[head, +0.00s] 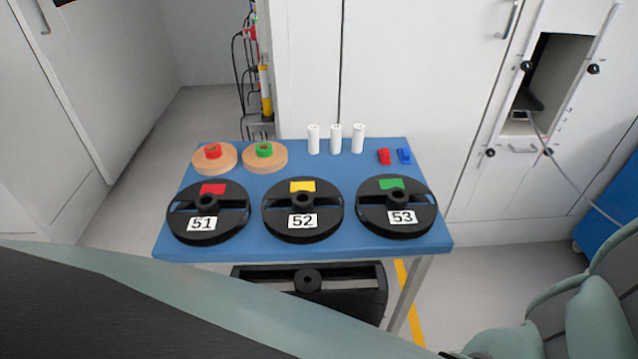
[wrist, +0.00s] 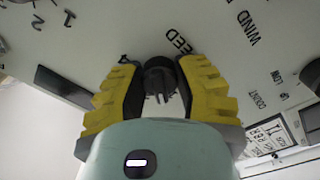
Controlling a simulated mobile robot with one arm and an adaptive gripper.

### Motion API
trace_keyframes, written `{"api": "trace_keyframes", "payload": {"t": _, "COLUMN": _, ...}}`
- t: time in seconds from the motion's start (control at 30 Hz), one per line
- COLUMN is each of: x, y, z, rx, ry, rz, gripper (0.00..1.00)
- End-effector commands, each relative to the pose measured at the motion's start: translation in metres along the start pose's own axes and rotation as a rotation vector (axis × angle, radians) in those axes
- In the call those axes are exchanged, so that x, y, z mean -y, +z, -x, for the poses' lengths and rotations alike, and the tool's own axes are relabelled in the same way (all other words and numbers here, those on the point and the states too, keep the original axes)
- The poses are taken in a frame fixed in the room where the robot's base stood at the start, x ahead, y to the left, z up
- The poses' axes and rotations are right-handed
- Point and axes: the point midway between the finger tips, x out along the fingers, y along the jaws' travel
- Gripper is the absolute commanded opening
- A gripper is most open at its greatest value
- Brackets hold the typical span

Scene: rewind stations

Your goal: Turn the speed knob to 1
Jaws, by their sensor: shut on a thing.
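The speed knob (wrist: 158,80) is a small black knob on a pale panel (wrist: 120,22) in the wrist view. The lettering above it is partly hidden and reads "EED". My gripper (wrist: 158,88) has yellow, ridged fingers with black inner pads, one on each side of the knob. It is shut on the knob. The digits 1 and 2 show at the upper left of the panel, upside down or tilted. I cannot tell which number the knob points to. The head view does not show the knob or the gripper.
In the head view a blue table (head: 342,240) carries black reels 51, 52 and 53, two tan rolls, three white cylinders and red and blue clips. In the wrist view "WIND" and "COUNT" labels, a dark knob (wrist: 312,74) and a display (wrist: 270,136) are at the right.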

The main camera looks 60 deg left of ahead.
Motion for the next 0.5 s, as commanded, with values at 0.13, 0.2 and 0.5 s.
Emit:
{"api": "trace_keyframes", "payload": {"t": 0.13, "x": 0.0020, "y": 0.0042, "z": 0.0008, "rx": 0.009, "ry": -0.002, "rz": 0.092, "gripper": 0.00}}
{"api": "trace_keyframes", "payload": {"t": 0.2, "x": 0.0017, "y": 0.0045, "z": 0.0009, "rx": 0.010, "ry": -0.002, "rz": 0.126, "gripper": 0.00}}
{"api": "trace_keyframes", "payload": {"t": 0.5, "x": 0.0007, "y": 0.0048, "z": 0.0010, "rx": 0.014, "ry": -0.002, "rz": 0.204, "gripper": 0.00}}
